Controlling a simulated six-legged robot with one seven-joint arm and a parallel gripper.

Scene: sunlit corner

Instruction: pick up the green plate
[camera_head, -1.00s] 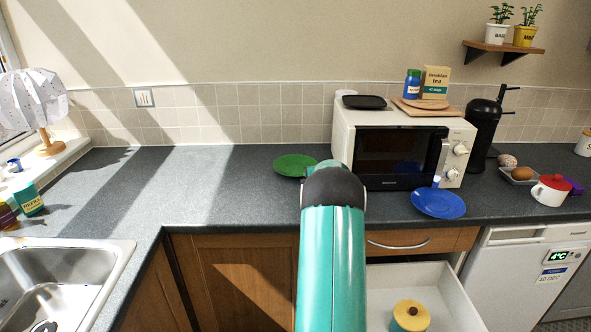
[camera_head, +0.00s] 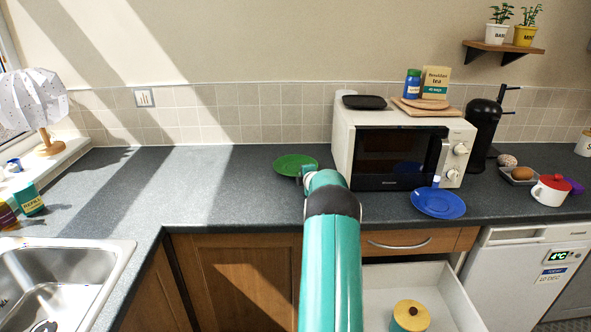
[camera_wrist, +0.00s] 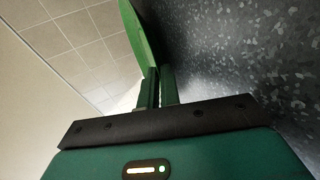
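The green plate (camera_head: 291,163) lies near the middle of the worktop, left of the microwave. My gripper (camera_head: 303,174) is at its front right rim, partly hidden by my teal arm. In the wrist view the plate (camera_wrist: 143,36) shows nearly edge-on, and its near rim runs down to the fingertips. The two fingers of my gripper (camera_wrist: 158,72) are close together with the rim between them. I cannot tell whether the plate is clear of the worktop.
The microwave (camera_head: 342,148) stands close on the right, with a blue plate (camera_head: 438,203) in front of it. An open drawer (camera_head: 452,296) holding a yellow-lidded jar (camera_head: 410,315) is below. The sink (camera_head: 70,270) is front left. Worktop left of the plate is clear.

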